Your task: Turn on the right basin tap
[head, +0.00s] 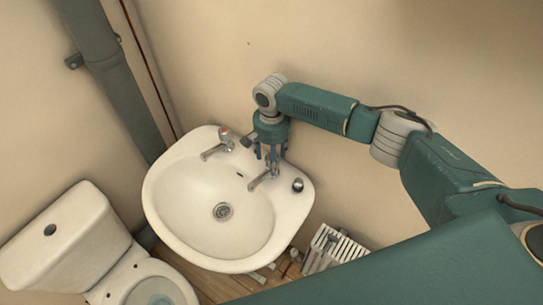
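The white basin (178,190) is fixed to the wall at the middle of the head view. The right basin tap (260,181) stands on its back right rim, with its spout toward the bowl. My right gripper (271,163) points down over this tap with its fingers around or beside the tap's top. The fingers hide the tap's handle, and I cannot tell whether they touch it. The left basin tap (216,149), with a red mark on top, stands on the back left rim. I see no water running. My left gripper is out of view.
A small dark-topped round item (298,184) sits on the basin rim right of the tap. A toilet (75,240) stands at left, and a thick grey pipe (113,80) runs up the wall. A white slatted rack (333,246) stands low at right.

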